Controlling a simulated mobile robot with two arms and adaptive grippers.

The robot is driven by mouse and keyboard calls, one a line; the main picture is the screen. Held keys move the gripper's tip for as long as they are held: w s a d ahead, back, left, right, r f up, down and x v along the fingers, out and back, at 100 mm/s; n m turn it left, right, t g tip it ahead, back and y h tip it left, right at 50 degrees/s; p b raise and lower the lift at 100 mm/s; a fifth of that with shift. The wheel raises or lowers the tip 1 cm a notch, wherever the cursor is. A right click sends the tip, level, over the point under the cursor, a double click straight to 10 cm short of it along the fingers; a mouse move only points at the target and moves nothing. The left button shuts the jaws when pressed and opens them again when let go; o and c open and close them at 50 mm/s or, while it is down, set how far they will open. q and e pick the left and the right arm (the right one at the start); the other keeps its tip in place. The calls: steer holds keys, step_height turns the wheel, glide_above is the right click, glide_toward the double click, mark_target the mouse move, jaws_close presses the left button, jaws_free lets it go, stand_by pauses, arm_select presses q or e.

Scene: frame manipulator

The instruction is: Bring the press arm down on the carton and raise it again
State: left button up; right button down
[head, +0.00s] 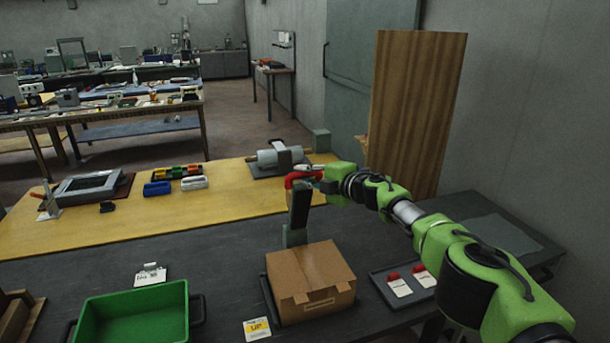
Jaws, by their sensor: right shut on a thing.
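A brown cardboard carton (311,283) sits closed on the dark table. The dark grey press arm (300,207) stands nearly upright behind the carton and is clear of its top. Its red handle (294,180) is at the upper end. My right gripper (311,174) is shut on the red handle; its fingers are small and partly hidden at this distance. My right arm comes in from the lower right, passing to the right of the carton. My left gripper is not in view.
A green bin (134,317) stands left of the carton, and a yellow UP card (257,328) lies beside it. A grey tray (381,289) holds white items with red tops at right. A tall wooden board (415,110) stands behind my right arm.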

steer(key=shift+w+r, duration=0.15)
steer(key=shift+r, duration=0.35)
steer(key=c, duration=2.1)
jaws_free()
steer(key=shift+o, duration=0.7)
steer(key=shift+w+a+f, duration=0.2)
steer(key=shift+f, duration=0.1)
steer(key=shift+v, duration=1)
steer(key=v, duration=1)
